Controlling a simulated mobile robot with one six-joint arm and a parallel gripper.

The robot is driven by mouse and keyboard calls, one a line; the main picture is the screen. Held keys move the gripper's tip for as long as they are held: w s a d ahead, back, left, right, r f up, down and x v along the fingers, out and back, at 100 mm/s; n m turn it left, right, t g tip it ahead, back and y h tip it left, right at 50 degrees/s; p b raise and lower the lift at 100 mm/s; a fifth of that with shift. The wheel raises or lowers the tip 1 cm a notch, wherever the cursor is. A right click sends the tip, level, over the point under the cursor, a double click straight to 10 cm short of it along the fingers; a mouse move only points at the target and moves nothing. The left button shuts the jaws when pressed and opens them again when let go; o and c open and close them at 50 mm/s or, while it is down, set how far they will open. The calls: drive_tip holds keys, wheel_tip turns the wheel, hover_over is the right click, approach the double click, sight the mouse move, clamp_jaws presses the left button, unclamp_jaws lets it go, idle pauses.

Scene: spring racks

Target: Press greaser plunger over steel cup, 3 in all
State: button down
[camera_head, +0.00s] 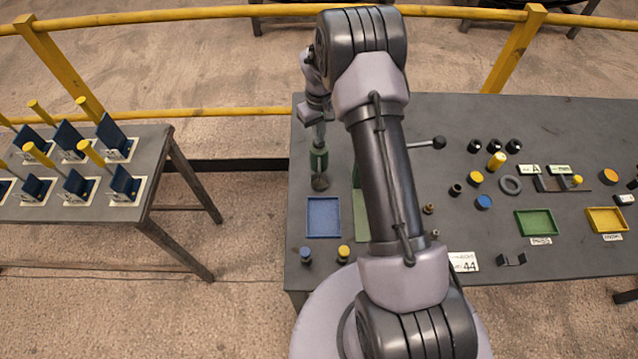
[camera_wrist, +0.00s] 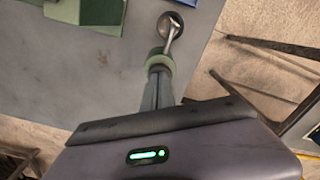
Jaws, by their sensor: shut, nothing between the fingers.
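The greaser (camera_head: 318,159), a green upright body, stands near the left edge of the dark table. It also shows as a green ring-like part (camera_wrist: 160,60) in the wrist view. The steel cup (camera_head: 320,183) sits just in front of it; in the wrist view the cup (camera_wrist: 170,24) is a shiny round shape beyond the green part. My gripper (camera_head: 319,136) is shut and empty, pointing down at the greaser's top. Its fingertips (camera_wrist: 158,70) are close to the green part; I cannot tell if they touch. The plunger is hidden by the fingers.
A black-knobbed lever (camera_head: 428,143) and small parts are to the right, with green (camera_head: 537,222) and yellow (camera_head: 606,219) trays. A separate rack table (camera_head: 150,182) stands left.

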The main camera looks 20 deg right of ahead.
idle(0.3)
drive_tip(key=shift+r+p, duration=0.95)
drive_tip(key=shift+r, duration=0.45)
wheel_tip(320, 180, up, 6)
drive_tip(key=p, duration=0.4)
drive_tip(key=shift+f, duration=0.1)
